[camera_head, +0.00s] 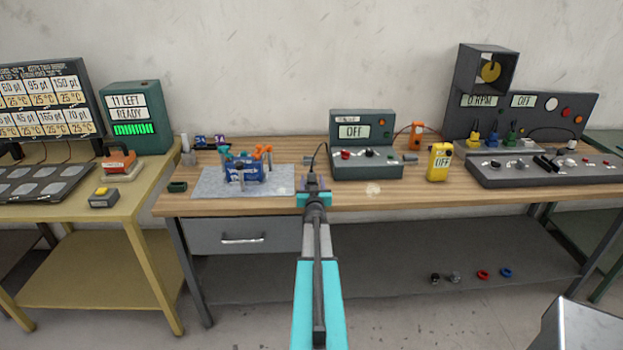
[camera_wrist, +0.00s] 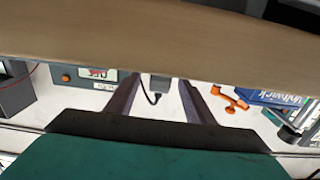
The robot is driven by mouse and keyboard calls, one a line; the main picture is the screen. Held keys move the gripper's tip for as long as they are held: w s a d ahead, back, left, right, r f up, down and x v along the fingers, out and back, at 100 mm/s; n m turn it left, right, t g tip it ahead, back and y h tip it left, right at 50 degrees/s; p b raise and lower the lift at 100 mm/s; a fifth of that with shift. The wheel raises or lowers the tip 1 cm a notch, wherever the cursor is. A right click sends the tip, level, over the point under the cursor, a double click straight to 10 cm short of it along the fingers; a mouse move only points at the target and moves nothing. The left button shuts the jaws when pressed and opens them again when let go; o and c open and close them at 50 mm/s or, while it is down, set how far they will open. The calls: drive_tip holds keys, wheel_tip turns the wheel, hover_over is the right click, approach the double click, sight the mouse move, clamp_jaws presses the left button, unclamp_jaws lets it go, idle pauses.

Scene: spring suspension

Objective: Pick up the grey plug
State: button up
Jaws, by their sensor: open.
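A grey plug (camera_wrist: 158,83) with a thin black cable shows in the wrist view, near the wooden tabletop. It lies between the two dark fingers of my gripper (camera_wrist: 159,92), with a gap on both sides. My gripper (camera_head: 314,188) is open, over the front part of the wooden bench in the head view. There the plug is small and mostly hidden by my gripper. The black cable rises just behind it. I cannot tell from these views how far the plug is from the fingertips in depth.
A grey meter box (camera_head: 362,150) stands right of my gripper. A grey mat (camera_head: 212,184) with a blue fixture (camera_head: 243,169) lies to the left. A yellow handheld device (camera_head: 440,162) stands further right. Several small round parts, one grey (camera_head: 455,277), lie on the lower shelf.

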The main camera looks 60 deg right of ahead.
sight(313, 174)
drive_tip(key=shift+p+x, duration=0.55)
drive_tip(key=shift+x, duration=0.9)
drive_tip(key=c, duration=1.1)
drive_tip(key=shift+r, duration=0.15)
drive_tip(key=shift+r+b, duration=0.5)
drive_tip(key=shift+r, duration=0.1)
drive_tip(key=shift+s+a+r+b, duration=0.15)
drive_tip(key=shift+s+r+b, duration=0.1)
drive_tip(key=shift+r, duration=0.3)
drive_tip(key=shift+s+a+r+b, duration=0.15)
drive_tip(key=shift+s+r+b, duration=0.1)
drive_tip(key=shift+r, duration=0.3)
drive_tip(key=s+a, duration=0.2)
drive_tip(key=s, duration=0.2)
drive_tip(key=s+a+r, duration=0.1)
drive_tip(key=s+a, duration=0.2)
drive_tip(key=s, duration=0.1)
drive_tip(key=s+a+b, duration=0.1)
drive_tip(key=s+a, duration=0.1)
drive_tip(key=s, duration=0.2)
drive_tip(key=shift+s+a+r, duration=0.2)
drive_tip(key=shift+s+a, duration=0.1)
drive_tip(key=shift+s, duration=0.05)
